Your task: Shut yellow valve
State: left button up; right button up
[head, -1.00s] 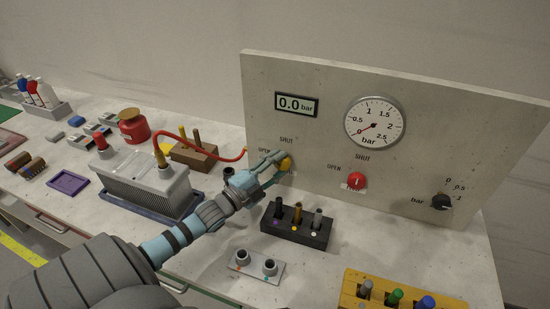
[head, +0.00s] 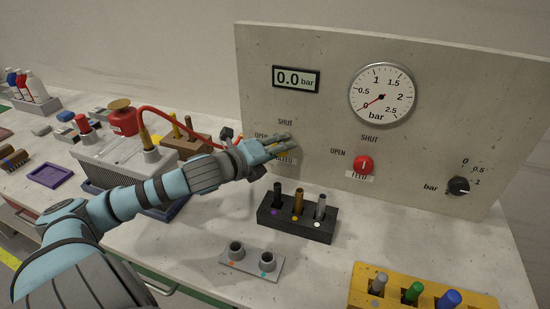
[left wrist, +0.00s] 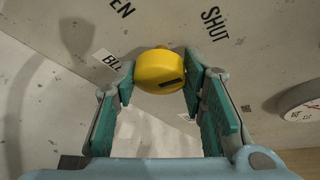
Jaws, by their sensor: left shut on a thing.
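The yellow valve knob (left wrist: 158,68) sits on the upright grey panel, between the fingers of my left gripper (left wrist: 160,78) in the left wrist view. The gripper is shut on it. A dark mark shows on the knob's near face; I cannot tell which label it lines up with. The printed SHUT (left wrist: 215,26) is to its upper right, and a partly seen OPEN (left wrist: 120,8) to its upper left. In the head view my left gripper (head: 284,144) reaches the panel (head: 320,130) below SHUT, and its fingers hide the knob. My right gripper is not in view.
A red FEED knob (head: 363,165), a round gauge (head: 382,95) and a black bar knob (head: 459,186) are to the right on the panel. The display (head: 296,79) reads 0.0 bar. A black holder (head: 290,228) stands below my gripper.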

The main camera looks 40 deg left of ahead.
pick_arm(q)
jog(key=shift+d+m+g+y, duration=0.1)
jog(key=shift+m+g+y, duration=0.25)
jog(key=shift+m, duration=0.35)
jog(key=o, duration=1.1)
notch_tip(320, 180, up, 10)
jog(key=shift+r, duration=0.1)
